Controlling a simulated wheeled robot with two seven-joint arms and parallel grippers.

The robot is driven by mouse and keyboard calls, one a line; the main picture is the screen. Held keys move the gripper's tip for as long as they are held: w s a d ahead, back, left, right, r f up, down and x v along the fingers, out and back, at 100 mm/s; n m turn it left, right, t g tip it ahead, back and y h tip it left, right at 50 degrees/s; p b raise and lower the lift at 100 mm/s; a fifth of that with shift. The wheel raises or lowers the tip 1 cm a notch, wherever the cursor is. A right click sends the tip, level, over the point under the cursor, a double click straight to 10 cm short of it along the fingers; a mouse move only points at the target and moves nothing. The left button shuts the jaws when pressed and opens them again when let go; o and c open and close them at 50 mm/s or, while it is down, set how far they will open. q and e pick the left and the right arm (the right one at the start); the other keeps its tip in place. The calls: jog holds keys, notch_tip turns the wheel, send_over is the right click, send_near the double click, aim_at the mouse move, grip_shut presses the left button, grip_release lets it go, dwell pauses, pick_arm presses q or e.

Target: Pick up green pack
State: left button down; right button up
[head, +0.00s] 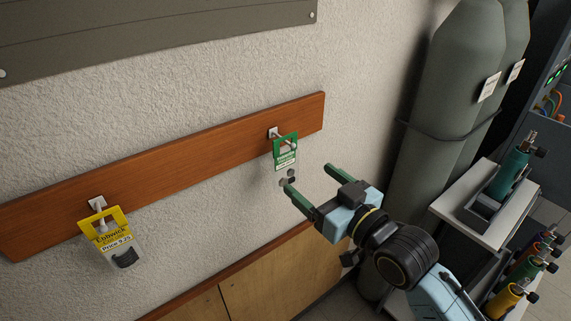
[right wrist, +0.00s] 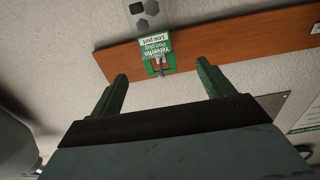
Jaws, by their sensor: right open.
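The green pack (head: 286,151) hangs from a hook on the wooden rail at the right end. It has a green top with a white label and a clear lower part with dark pieces. In the right wrist view the green pack (right wrist: 156,47) appears beyond the fingertips, roughly between them. My right gripper (head: 306,178) is open and empty, to the lower right of the pack and apart from it. In the right wrist view its two green fingers (right wrist: 161,76) are spread wide. My left gripper is in neither view.
A yellow pack (head: 110,237) hangs on another hook at the left of the wooden rail (head: 190,164). Grey gas cylinders (head: 459,75) stand to the right, beside a shelf (head: 485,222) with several coloured devices. Wooden cabinet panels (head: 270,284) are below.

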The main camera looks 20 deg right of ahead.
aim_at(289, 160)
jog(key=x, duration=0.5)
jog(key=shift+w, duration=0.25)
jog(key=x, duration=0.1)
jog(key=p+x, duration=0.1)
jog(key=x, duration=0.3)
jog(key=shift+w+d+f, duration=0.1)
jog(key=shift+d+f, duration=0.1)
jog(key=shift+f, duration=0.1)
jog(key=c, duration=1.1)
jog(key=shift+r, duration=0.1)
